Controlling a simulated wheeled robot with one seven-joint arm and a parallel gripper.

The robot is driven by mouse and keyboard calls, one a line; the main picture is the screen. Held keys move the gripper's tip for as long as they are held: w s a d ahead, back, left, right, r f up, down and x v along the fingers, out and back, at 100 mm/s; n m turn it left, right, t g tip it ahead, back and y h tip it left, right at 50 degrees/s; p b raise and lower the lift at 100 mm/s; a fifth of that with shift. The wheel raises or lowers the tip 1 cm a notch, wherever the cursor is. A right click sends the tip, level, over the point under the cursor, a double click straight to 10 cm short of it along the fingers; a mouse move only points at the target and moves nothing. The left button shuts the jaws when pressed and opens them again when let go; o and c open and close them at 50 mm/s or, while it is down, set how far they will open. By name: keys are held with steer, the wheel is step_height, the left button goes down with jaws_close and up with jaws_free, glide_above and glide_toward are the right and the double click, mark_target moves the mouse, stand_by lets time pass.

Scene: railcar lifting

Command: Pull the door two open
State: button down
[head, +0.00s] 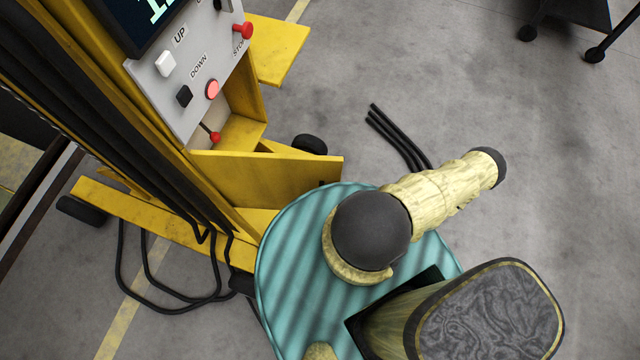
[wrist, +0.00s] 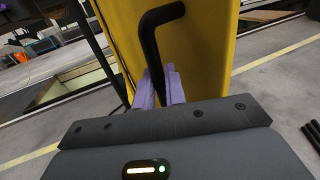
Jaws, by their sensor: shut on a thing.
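In the wrist view, a yellow door panel (wrist: 207,45) stands upright, with a bent black handle (wrist: 151,48) in front of it. My gripper (wrist: 162,86) has its lilac fingers shut around the lower part of this handle. In the head view, a yellow panel (head: 265,180) sticks out from the yellow machine below its control box, beside an open compartment (head: 238,133). No mark shows which panel is door two. I cannot make out my gripper in the head view.
The control box (head: 190,75) carries UP, DOWN and STOP controls; a red-tipped lever (head: 213,135) sits below. Another yellow plate (head: 275,48) juts out behind. Black cables (head: 150,275) lie on the floor at left. Floor at upper right is mostly clear, with a dark wheeled object (head: 570,12).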

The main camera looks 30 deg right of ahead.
steer(key=shift+s+a, duration=0.45)
steer(key=c, duration=1.5)
jaws_free()
steer(key=shift+c, duration=0.2)
steer(key=shift+d, duration=0.15)
